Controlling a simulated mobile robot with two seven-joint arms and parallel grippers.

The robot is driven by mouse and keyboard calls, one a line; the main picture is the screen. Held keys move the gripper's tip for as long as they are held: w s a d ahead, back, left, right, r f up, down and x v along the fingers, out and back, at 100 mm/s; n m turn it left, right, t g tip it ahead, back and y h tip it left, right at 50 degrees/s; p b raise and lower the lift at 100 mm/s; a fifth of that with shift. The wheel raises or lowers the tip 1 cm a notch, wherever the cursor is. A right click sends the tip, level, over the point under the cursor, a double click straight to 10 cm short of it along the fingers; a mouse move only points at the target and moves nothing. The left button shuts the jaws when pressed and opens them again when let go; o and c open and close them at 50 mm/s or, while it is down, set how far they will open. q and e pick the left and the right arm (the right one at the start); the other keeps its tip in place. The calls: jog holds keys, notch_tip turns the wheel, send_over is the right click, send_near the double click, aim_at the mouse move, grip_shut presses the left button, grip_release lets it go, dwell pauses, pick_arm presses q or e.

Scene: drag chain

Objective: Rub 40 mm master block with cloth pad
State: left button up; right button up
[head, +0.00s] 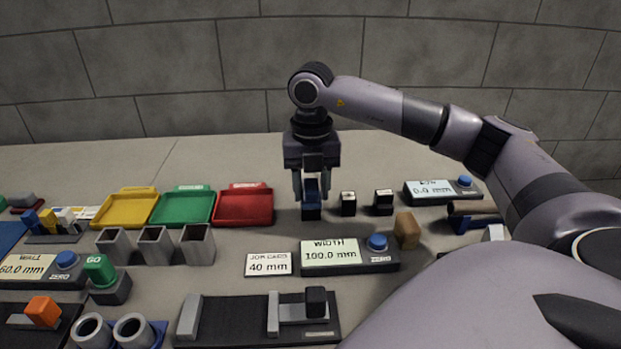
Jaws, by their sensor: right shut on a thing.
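My right gripper (311,200) points straight down at the back middle of the table. Directly below the pad is a dark block (311,214), the leftmost of three in a row. The pad seems to touch its top, and the gripper hides its label. To its right stand a second dark block (348,207) and a third dark block (383,206), both with pale tops too small to read. I cannot tell by label which is 40 mm. My left gripper is out of view.
A job card (268,264) reads 40 mm, beside a WIDTH display (331,254) reading 100.0 mm. A red tray (244,208), green tray (184,208) and yellow tray (125,209) stand left. A tan block (406,231) stands front right of the row. The table behind is clear.

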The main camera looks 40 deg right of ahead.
aim_at(310, 178)
jog(key=shift+s+a, duration=0.2)
jog(key=shift+s, duration=0.05)
jog(key=shift+w+d+f+p, duration=0.15)
jog(key=shift+w+d+p, duration=0.2)
jog(key=shift+w+d, duration=1.1)
jog(key=shift+w+a, duration=0.1)
jog(key=shift+a, duration=0.05)
notch_tip(310, 178, up, 6)
jog(key=p, duration=0.5)
notch_tip(310, 178, up, 3)
jog(key=shift+p, duration=0.9)
